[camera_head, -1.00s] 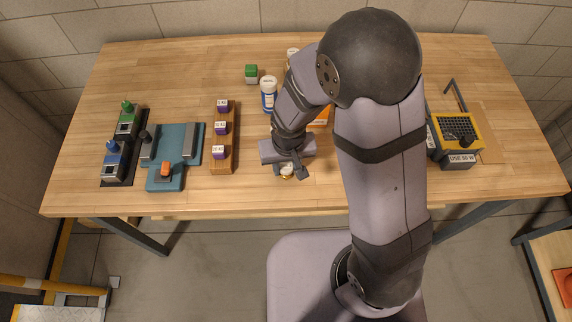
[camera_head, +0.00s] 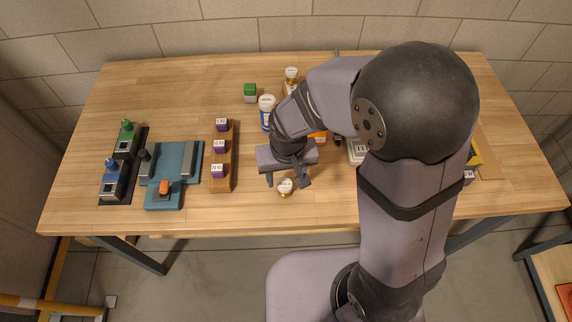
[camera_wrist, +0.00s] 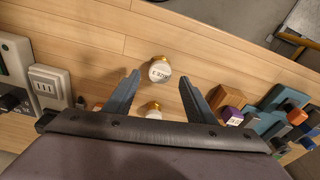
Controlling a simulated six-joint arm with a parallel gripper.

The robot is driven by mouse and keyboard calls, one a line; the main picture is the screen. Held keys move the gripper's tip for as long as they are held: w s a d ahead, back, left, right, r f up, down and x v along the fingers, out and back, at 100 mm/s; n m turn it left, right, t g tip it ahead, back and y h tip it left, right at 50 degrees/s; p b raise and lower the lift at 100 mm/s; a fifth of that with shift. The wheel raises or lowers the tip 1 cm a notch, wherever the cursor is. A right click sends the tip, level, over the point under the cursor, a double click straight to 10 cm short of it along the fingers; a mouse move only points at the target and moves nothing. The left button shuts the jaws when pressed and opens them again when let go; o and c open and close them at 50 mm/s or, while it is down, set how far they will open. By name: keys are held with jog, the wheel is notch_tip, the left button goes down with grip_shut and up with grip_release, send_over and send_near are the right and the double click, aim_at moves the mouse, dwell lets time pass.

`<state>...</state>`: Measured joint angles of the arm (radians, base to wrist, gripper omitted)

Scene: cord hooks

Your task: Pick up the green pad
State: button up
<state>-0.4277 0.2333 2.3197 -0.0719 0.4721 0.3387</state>
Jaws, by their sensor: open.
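A small green block with a pale lower part (camera_head: 250,93) stands toward the back of the table, left of the blue-and-white bottle; it is the only green pad-like thing I see loose. It does not show in the wrist view. My gripper (camera_head: 286,181) is near the front middle of the table, well in front of and right of the green block. In the wrist view my gripper (camera_wrist: 159,80) has its two fingers spread with nothing held. A small white-and-gold labelled piece (camera_wrist: 160,71) shows between the fingertips; whether it lies below them is hard to tell.
A blue-and-white bottle (camera_head: 267,113) stands near the green block. A wooden rack with purple labelled blocks (camera_head: 220,147) and a teal fixture (camera_head: 185,150) stand to the left. Another white-and-gold piece (camera_head: 291,75) is at the back. The back left table is clear.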

aim_at(286, 189)
notch_tip(286, 189, up, 6)
jog(key=shift+s+r, duration=0.2)
jog(key=shift+s, duration=0.2)
jog(key=s+d+f+m, duration=0.1)
jog(key=s+d, duration=0.2)
jog(key=d, duration=0.3)
jog(key=s+d+f+g, duration=0.1)
jog(key=s+d, duration=0.3)
jog(key=d, duration=0.2)
jog(key=shift+s+d+f+m, duration=0.15)
jog(key=shift+d+m, duration=0.25)
jog(key=shift+o, duration=1.2)
jog(key=shift+s+d, duration=0.1)
jog(key=shift+s, duration=0.05)
